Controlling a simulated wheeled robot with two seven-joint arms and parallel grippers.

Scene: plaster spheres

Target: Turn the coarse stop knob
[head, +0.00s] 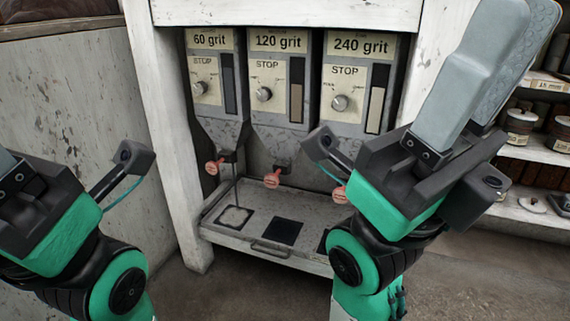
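The 60 grit hopper (211,75) is the leftmost of three grey hoppers. Its round metal stop knob (199,88) sits on a cream plate marked STOP; the pointer's setting is too small to read. My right gripper (500,55) is raised at the upper right, fingers apart and empty, away from the knobs. My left gripper (5,162) is at the left edge, with its fingers mostly cut off by the picture edge.
The 120 grit knob (263,94) and 240 grit knob (340,103) are to the right. Red handles (272,180) stick out below the hoppers. The tray (213,226) juts out beneath, and a white post (172,130) stands left. Shelves (530,154) with jars stand right.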

